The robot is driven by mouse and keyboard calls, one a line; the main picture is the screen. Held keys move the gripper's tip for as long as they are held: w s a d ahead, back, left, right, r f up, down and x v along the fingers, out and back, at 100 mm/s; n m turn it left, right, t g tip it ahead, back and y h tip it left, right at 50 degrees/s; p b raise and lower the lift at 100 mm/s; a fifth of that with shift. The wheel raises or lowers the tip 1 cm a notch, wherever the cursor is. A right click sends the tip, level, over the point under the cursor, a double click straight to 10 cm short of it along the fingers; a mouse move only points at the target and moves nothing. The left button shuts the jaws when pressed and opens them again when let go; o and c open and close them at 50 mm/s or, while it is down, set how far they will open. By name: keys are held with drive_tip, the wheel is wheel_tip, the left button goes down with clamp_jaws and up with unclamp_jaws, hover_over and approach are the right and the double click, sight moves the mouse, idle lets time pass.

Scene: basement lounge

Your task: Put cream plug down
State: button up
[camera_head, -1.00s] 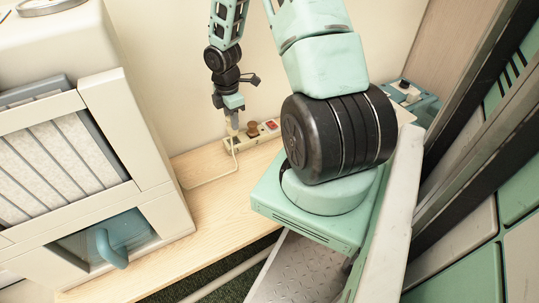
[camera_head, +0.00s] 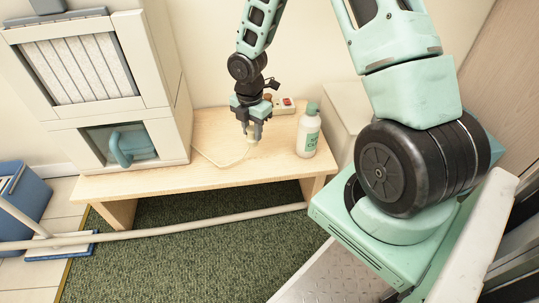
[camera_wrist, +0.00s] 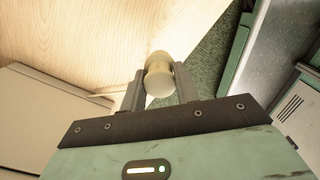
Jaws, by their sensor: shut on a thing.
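The cream plug (camera_wrist: 158,76) is held between the two fingers of my gripper (camera_wrist: 160,90) in the wrist view. In the head view my gripper (camera_head: 252,128) points down over the light wooden bench (camera_head: 190,135), with the cream plug (camera_head: 252,138) at its tips. The plug is close above the bench top or touching it; I cannot tell which. Its pale cord (camera_head: 218,163) runs left along the bench towards the cream cabinet. A power strip (camera_head: 284,106) with a red switch lies behind the gripper against the wall, partly hidden.
A white bottle with a green cap (camera_head: 308,132) stands on the bench right of the gripper. The cream cabinet (camera_head: 165,95) fills the bench's left part. The front middle of the bench top is clear apart from the cord. A pale pole (camera_head: 160,233) crosses in front.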

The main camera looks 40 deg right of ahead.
sight(252, 128)
wheel_tip(252, 128, down, 8)
drive_tip(key=b, duration=0.4)
drive_tip(key=shift+f, duration=0.25)
drive_tip(key=shift+r, duration=0.15)
drive_tip(key=o, duration=1)
wheel_tip(252, 128, up, 12)
drive_tip(key=p, duration=0.7)
drive_tip(key=shift+o, duration=0.2)
